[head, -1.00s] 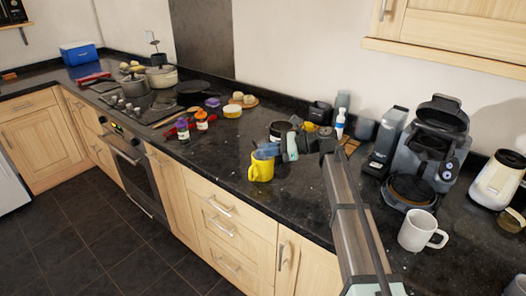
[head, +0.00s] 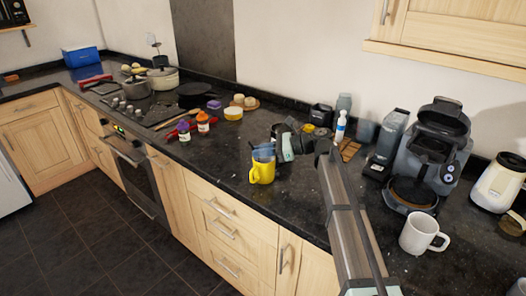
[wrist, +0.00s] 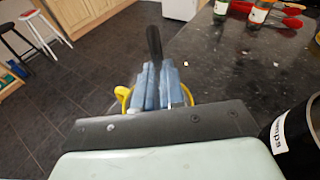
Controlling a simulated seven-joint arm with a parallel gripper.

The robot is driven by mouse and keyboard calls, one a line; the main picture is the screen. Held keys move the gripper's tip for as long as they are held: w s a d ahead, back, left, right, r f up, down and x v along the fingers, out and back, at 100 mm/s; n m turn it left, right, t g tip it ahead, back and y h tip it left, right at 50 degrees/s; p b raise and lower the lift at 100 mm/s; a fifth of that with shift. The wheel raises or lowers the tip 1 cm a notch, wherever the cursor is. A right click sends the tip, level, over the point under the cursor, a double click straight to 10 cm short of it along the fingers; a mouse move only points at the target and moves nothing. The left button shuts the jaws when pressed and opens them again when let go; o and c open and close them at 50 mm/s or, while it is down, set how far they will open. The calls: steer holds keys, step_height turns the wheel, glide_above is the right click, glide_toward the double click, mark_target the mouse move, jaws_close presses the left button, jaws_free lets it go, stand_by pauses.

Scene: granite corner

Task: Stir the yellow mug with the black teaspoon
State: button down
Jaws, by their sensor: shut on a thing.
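The yellow mug (head: 262,173) stands upright near the front edge of the dark counter. My gripper (head: 263,153) is right above the mug's mouth. In the wrist view, its blue-grey fingers (wrist: 162,88) are shut on the black teaspoon (wrist: 154,45), whose dark handle sticks out past the fingertips. The mug's yellow rim and handle (wrist: 122,95) show on both sides of the fingers. The spoon's bowl and the inside of the mug are hidden by the gripper, so I cannot tell how deep the spoon sits.
Two small bottles (head: 203,122) stand to the left near the hob. A white mug (head: 422,233) and a coffee machine (head: 428,150) are to the right.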

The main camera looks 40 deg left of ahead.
steer(key=shift+w, duration=0.1)
stand_by(1.6)
steer(key=shift+d, duration=1.05)
steer(key=shift+r, duration=0.15)
step_height(320, 180, up, 7)
stand_by(0.8)
